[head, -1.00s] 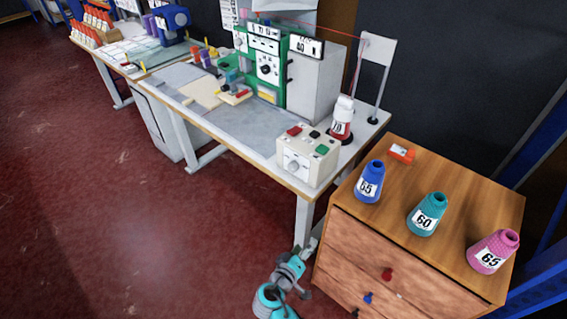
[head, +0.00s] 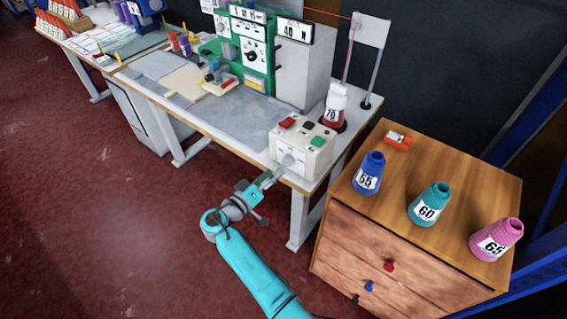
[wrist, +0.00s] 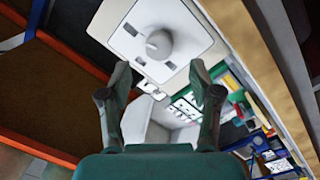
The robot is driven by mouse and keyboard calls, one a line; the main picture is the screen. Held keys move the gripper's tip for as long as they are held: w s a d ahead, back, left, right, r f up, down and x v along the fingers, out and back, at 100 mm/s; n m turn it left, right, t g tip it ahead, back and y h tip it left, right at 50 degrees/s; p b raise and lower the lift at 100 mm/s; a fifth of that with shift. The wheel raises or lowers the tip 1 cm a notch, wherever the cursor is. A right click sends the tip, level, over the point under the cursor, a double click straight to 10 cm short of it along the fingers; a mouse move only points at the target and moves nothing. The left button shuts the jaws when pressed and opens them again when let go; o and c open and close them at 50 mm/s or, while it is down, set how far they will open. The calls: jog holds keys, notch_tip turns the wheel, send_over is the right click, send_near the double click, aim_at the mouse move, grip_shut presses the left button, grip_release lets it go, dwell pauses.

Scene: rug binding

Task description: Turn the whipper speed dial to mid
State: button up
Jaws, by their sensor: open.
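A round pale dial (head: 288,160) sits on the front face of a white control box (head: 313,165) at the table's right front corner. The dial also shows in the wrist view (wrist: 160,43), with small dark marks around it; I cannot tell which setting it points to. My gripper (head: 268,179) is just in front of the box face, left of and below the dial in the head view. In the wrist view my gripper (wrist: 160,76) is open and empty, its two fingers apart, with the dial beyond and between their tips. I see no clear contact.
Red, black and green buttons (head: 323,142) top the box. A white-capped cone (head: 335,108) stands behind it. A green machine (head: 250,52) with another dial is farther back. A wooden drawer cabinet (head: 345,232) with several cones stands to the right. Floor to the left is clear.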

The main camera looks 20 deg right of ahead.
aim_at(285, 163)
jog(key=shift+x, duration=2.9)
jog(key=c, duration=1.1)
